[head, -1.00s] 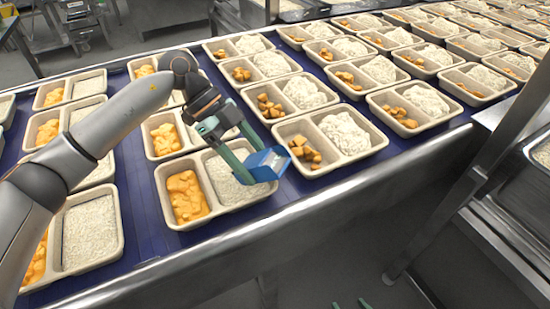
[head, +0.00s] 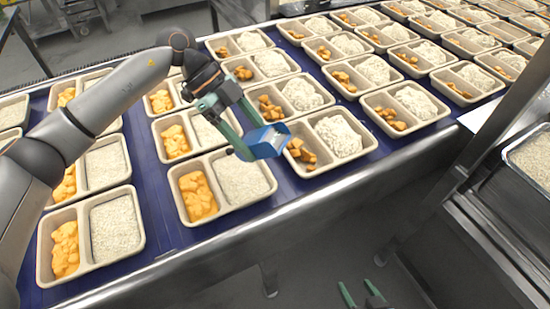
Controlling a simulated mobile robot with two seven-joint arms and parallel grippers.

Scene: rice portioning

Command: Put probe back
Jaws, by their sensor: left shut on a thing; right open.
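A blue probe (head: 268,142) with a pale face is held by my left gripper (head: 246,138). The green fingers are shut on it. It is above the belt, in front of the gap between a tray with orange pieces and rice (head: 237,217) and a tray with brown pieces and rice (head: 338,172). I cannot tell its exact height. My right gripper (head: 362,293) shows only its green fingertips at the bottom edge, apart and empty, well away from the probe. No holder for the probe can be made out.
A blue conveyor belt (head: 160,238) carries many two-compartment trays, close together at the right back. A metal rail (head: 270,219) runs along its near edge. A steel frame with a container of grains (head: 537,158) stands at the right. Floor shows below the rail.

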